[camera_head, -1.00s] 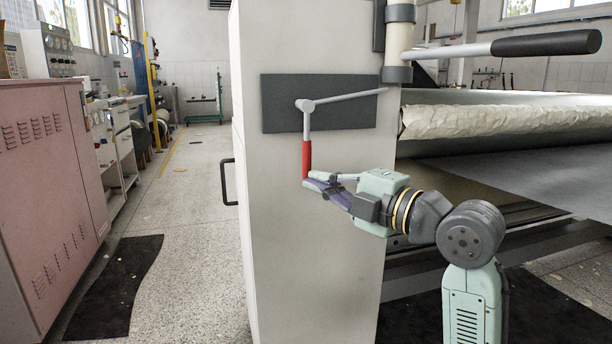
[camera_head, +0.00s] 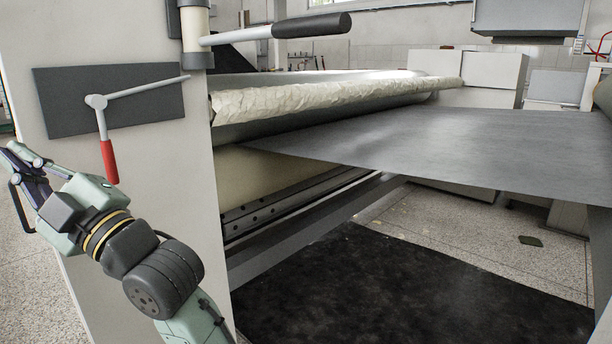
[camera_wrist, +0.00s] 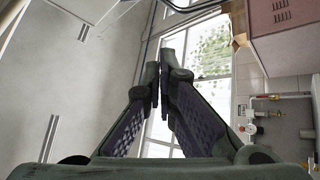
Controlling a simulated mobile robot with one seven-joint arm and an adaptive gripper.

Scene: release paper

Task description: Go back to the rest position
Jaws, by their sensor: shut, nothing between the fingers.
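My gripper (camera_head: 22,160) is at the left edge of the head view, left of and apart from the red-handled lever (camera_head: 109,160). The lever hangs from a pivot on a dark plate (camera_head: 150,112) on the pale machine panel. In the wrist view my gripper (camera_wrist: 166,75) points toward a window, its fingers shut with nothing between them. The red handle does not show in the wrist view.
The roll of wrinkled paper (camera_head: 330,96) and a grey sheet (camera_head: 420,145) lie right of the panel. A large grey-and-black handle (camera_head: 310,26) juts out above. A black mat (camera_head: 400,285) covers the floor at front.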

